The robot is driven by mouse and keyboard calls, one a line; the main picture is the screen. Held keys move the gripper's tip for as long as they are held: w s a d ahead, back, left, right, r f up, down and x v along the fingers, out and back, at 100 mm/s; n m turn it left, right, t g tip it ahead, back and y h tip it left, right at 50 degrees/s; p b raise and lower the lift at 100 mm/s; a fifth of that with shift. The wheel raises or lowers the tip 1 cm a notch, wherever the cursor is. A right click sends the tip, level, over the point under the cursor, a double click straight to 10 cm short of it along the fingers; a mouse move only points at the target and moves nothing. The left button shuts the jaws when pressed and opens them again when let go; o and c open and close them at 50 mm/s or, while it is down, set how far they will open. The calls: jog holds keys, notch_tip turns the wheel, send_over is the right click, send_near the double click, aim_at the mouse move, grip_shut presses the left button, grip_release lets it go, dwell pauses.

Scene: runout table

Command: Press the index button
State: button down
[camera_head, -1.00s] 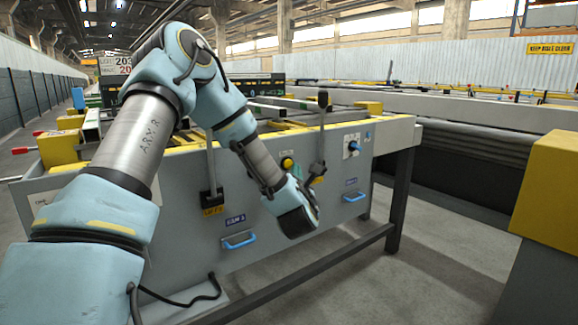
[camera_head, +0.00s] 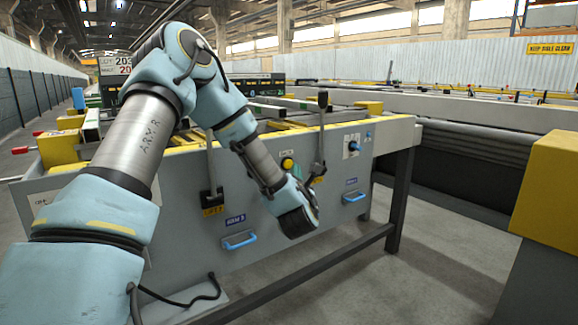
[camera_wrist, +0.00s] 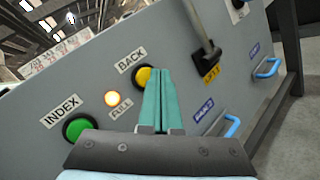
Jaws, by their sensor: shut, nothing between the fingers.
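The green index button (camera_wrist: 76,129) is under an INDEX label (camera_wrist: 62,111) on the grey panel, at the lower left of the wrist view. The hand's dark front edge reaches its lower rim. My gripper (camera_wrist: 160,74) is shut and empty. Its teal fingers are to the right of the index button and overlap the right side of the yellow BACK button (camera_wrist: 142,76) in the picture. I cannot tell whether they touch the panel.
Blue drawer handles (camera_head: 239,241) stick out lower down.

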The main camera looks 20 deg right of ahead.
jog(key=shift+w, duration=0.1)
dwell(0.6)
jog(key=shift+w+a, duration=0.15)
jog(key=shift+w, duration=0.15)
jog(key=shift+w+a, duration=0.15)
jog(key=shift+w, duration=0.4)
dwell(0.6)
jog(key=shift+s, duration=0.1)
jog(key=shift+s+d+b, duration=0.25)
jog(key=shift+s+b, duration=0.25)
jog(key=shift+s, duration=0.35)
jog(key=s, duration=0.2)
jog(key=s+d+b, duration=0.1)
jog(key=s, duration=0.1)
jog(key=shift+s+d, duration=0.2)
jog(key=shift+s, duration=0.2)
dwell(0.7)
